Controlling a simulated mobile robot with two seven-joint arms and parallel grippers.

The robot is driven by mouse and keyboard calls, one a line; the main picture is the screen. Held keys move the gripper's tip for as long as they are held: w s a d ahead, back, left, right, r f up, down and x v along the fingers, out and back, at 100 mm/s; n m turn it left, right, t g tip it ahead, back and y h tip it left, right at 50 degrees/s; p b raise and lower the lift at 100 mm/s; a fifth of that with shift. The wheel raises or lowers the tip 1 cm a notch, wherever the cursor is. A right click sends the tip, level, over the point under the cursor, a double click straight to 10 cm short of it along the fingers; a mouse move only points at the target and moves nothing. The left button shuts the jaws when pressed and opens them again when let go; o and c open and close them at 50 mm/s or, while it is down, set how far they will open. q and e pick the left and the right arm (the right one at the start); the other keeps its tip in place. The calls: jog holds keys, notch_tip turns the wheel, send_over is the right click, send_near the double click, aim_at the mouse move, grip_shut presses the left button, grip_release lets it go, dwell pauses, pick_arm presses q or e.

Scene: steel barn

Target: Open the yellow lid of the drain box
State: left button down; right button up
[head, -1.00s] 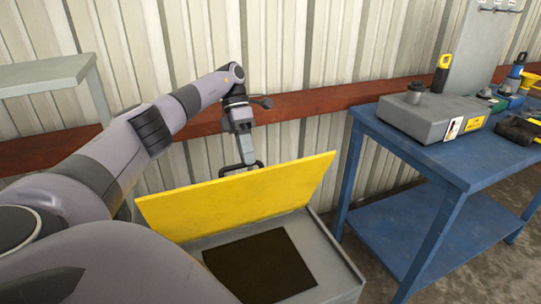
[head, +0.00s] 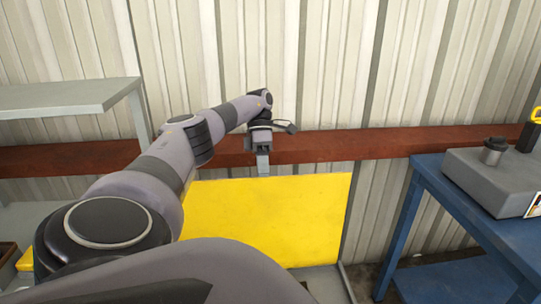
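The yellow lid (head: 270,215) of the drain box stands raised, close to upright, near the ribbed wall. Only a strip of the grey drain box (head: 322,280) shows at the bottom of the head view, and my arm hides much of its left part. My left gripper (head: 262,165) is at the lid's top edge, near its middle. My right gripper is not in view.
A blue workbench (head: 455,205) with a grey case (head: 497,180) stands at the right. A pale grey shelf (head: 65,98) is at the left. A red-brown rail (head: 350,146) runs along the wall behind the lid.

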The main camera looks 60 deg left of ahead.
pick_arm(q)
jog(key=shift+f, duration=0.35)
jog(key=c, duration=1.4)
grip_release()
jog(key=shift+o, duration=1.4)
jog(key=shift+a+f, duration=0.1)
jog(key=shift+a, duration=0.05)
jog(key=shift+r, duration=0.2)
jog(key=shift+d, duration=0.2)
